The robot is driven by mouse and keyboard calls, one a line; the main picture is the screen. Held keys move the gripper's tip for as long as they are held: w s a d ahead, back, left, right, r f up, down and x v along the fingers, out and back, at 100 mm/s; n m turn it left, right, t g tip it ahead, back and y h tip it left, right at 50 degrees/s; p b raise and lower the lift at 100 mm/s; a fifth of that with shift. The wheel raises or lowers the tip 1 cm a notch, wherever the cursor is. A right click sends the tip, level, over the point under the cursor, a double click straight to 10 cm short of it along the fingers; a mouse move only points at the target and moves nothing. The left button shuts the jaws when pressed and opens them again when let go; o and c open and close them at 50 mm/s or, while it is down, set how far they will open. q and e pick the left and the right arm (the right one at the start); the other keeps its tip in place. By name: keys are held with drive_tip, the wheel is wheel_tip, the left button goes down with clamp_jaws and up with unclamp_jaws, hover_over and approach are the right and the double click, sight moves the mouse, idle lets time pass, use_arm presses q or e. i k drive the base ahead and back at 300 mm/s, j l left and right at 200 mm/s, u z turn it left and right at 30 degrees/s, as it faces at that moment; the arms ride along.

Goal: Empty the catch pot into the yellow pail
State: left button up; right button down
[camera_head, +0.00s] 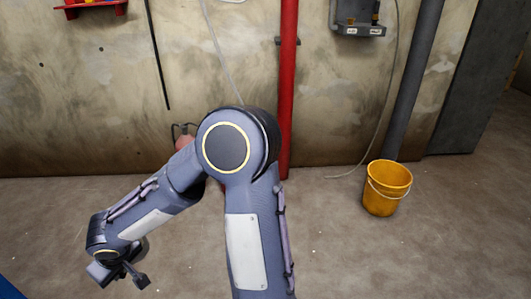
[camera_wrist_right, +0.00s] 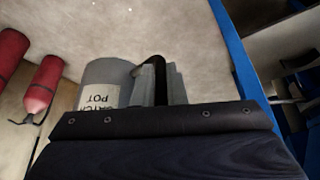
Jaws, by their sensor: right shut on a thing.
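The yellow pail (camera_head: 387,188) stands upright on the floor at the right in the head view, its handle hanging across its front. The catch pot (camera_wrist_right: 108,84) is grey with a white label, which reads upside down in the right wrist view. My right gripper (camera_wrist_right: 158,82) is shut at the pot's side, with the pot in its grip; the exact contact is partly hidden. In the head view my right gripper (camera_head: 122,272) is at the lower left, far from the pail, and I cannot make out the pot there. My left gripper is in neither view.
A red pipe (camera_head: 288,90) and a grey pipe (camera_head: 412,85) stand at the wall. The floor before the pail is clear.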

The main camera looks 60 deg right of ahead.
sight(387, 181)
drive_tip(key=k+l+z, duration=0.15)
drive_tip(key=l, duration=0.75)
drive_tip(key=l+z, duration=0.15)
drive_tip(key=l, duration=0.75)
drive_tip(key=k+l+z, duration=0.15)
drive_tip(key=l, duration=0.75)
drive_tip(key=l+z, duration=0.15)
drive_tip(key=l, duration=0.75)
drive_tip(key=i+l+z, duration=0.15)
drive_tip(key=l, duration=0.8)
drive_tip(key=l+z, duration=0.15)
drive_tip(key=l, duration=0.75)
drive_tip(key=i, duration=0.05)
